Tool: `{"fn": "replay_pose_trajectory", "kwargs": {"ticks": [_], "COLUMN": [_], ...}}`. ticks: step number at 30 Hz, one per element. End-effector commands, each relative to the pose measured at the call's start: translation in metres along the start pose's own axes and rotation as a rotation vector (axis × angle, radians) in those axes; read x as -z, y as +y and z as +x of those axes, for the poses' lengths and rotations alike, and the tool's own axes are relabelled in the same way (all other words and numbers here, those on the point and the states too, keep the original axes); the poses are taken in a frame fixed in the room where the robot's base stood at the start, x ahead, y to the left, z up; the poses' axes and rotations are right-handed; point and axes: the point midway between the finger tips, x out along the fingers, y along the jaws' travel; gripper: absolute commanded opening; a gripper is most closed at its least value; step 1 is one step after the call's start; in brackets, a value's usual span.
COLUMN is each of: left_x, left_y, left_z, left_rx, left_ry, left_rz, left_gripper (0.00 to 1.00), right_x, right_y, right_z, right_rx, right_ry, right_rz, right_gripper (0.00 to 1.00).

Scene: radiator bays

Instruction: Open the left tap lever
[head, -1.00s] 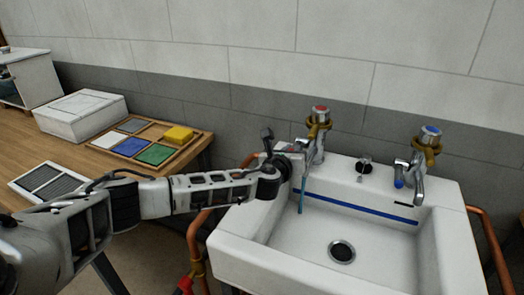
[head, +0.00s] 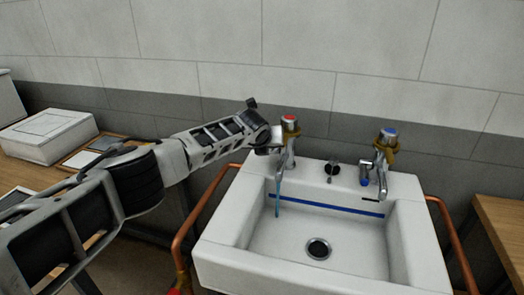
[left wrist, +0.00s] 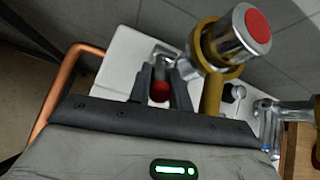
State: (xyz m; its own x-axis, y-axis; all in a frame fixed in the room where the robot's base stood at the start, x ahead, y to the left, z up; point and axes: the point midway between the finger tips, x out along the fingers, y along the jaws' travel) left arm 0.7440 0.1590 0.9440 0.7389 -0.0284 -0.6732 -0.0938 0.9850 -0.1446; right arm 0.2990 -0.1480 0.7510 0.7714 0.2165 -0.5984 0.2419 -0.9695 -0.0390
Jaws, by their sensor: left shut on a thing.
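The left tap (head: 289,150) has a red cap and a brass collar and stands at the sink's back left. It is large in the left wrist view (left wrist: 232,38). My left gripper (left wrist: 161,85) is shut on its lever, whose red tip (left wrist: 159,91) shows between the two dark fingers. In the head view my left gripper (head: 275,148) is against the left side of the tap and hides the lever. A thin blue streak (head: 277,205) hangs below the tap's spout into the basin. My right gripper is not in view.
The right tap (head: 385,158) has a blue cap and a blue-tipped lever. The white sink (head: 220,225) has a dark drain (head: 318,248). A copper pipe (head: 195,218) runs along its left side. A white box (head: 45,135) is on the bench at left.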

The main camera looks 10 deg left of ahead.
Motion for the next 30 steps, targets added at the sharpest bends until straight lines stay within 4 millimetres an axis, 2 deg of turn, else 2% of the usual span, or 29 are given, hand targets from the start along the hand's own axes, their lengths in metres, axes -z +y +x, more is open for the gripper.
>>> {"fn": "replay_pose_trajectory", "kwargs": {"ticks": [6, 19, 20, 21, 30], "left_x": [-0.0019, -0.0024, -0.0024, -0.0023, -0.0019], "left_y": [-0.0052, -0.0056, -0.0056, -0.0055, -0.0050], "left_z": [-0.0007, -0.0014, -0.0013, -0.0013, -0.0018], "left_rx": [-0.002, -0.003, -0.003, -0.003, -0.004], "left_ry": [0.035, 0.042, 0.042, 0.042, 0.044], "left_rz": [0.003, 0.004, 0.004, 0.004, 0.004], "left_gripper": [0.00, 0.00, 0.23, 0.29, 0.29], "right_x": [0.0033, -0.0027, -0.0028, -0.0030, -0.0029], "right_y": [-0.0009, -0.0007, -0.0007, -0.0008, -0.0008], "right_z": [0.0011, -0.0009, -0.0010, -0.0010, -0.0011], "right_rx": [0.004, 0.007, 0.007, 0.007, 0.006], "right_ry": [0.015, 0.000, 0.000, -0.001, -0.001], "right_rz": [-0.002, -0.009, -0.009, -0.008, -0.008], "right_gripper": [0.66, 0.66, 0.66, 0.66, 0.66]}}
